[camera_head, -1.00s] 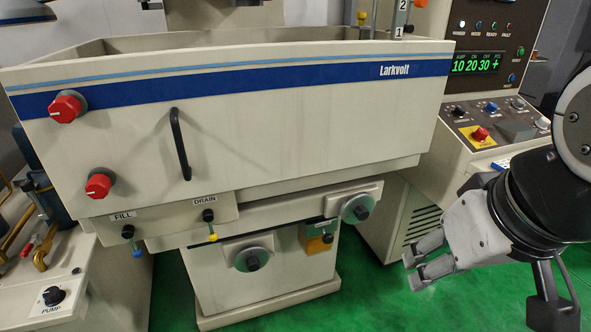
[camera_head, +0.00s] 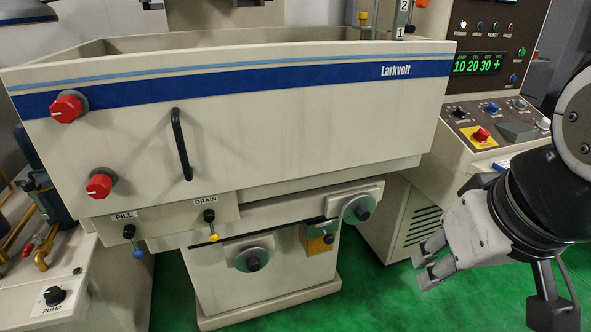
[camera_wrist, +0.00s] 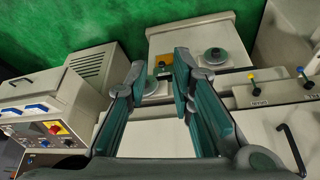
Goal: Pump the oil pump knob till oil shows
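A small black knob (camera_head: 328,238) sits on the front of a yellow-orange box (camera_head: 315,245) on the machine's base, under a small label too small to read. I take it for the oil pump knob. Whether oil shows in the box cannot be told. My gripper (camera_head: 422,262) is in the air to the right of the knob, apart from it, with its fingers spread and empty. In the wrist view my gripper (camera_wrist: 158,68) is open, and the black knob (camera_wrist: 161,65) appears between its fingertips, farther off.
Round handwheels (camera_head: 356,208) and (camera_head: 251,258) flank the box. Above hangs the wide tank (camera_head: 240,120) with red knobs and a black handle. The control console (camera_head: 480,120) stands at right. A separate knob (camera_head: 54,295) labelled PUMP is at lower left. Green floor (camera_head: 380,295) is clear.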

